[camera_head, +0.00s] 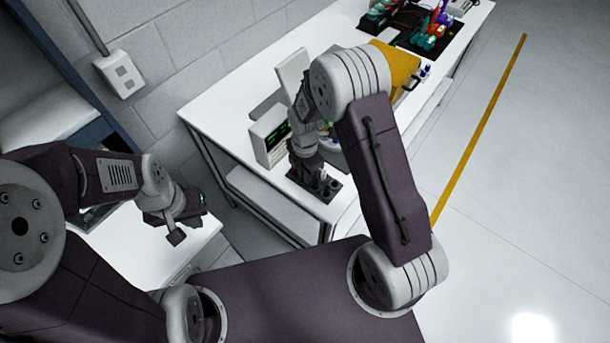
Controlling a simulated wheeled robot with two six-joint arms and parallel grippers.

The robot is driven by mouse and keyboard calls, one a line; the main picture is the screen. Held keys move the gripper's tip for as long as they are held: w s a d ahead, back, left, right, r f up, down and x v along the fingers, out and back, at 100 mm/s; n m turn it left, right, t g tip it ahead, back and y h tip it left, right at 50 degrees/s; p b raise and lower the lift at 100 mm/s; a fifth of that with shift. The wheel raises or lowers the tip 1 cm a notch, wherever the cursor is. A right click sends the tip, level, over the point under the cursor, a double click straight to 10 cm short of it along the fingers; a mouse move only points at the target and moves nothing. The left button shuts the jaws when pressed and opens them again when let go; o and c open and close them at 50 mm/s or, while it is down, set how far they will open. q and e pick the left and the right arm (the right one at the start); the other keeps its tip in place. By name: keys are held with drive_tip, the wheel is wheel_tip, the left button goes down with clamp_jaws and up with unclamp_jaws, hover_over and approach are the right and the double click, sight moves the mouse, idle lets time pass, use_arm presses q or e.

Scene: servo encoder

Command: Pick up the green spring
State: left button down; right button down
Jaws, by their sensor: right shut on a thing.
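My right gripper (318,176) points down over a black block with holes (326,192) near the table's front edge. It is shut on a small part at that block, mostly hidden by the jaws and too small to identify. No green spring can be made out clearly. My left gripper (190,224) hangs at the left over a white surface, its fingers apart and nothing seen between them. A small green spot (203,198) shows beside it; I cannot tell what it belongs to.
A white instrument with a green display (271,136) stands left of my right gripper on the white table (226,108). A yellow box (396,62) and a black tray with coloured items (432,38) are farther back. A grey wall borders the table's left side.

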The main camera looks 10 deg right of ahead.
drive_tip(key=shift+r, duration=0.3)
drive_tip(key=r, duration=0.2)
drive_tip(key=d+r+b, duration=0.1)
drive_tip(key=r, duration=0.1)
drive_tip(key=shift+w, duration=0.1)
drive_tip(key=w+d+r+b, duration=0.1)
drive_tip(key=d+r, duration=0.5)
drive_tip(key=d, duration=0.4)
drive_tip(key=shift+w+d+r, duration=0.15)
drive_tip(key=shift+d+r, duration=0.1)
drive_tip(key=shift+d, duration=0.05)
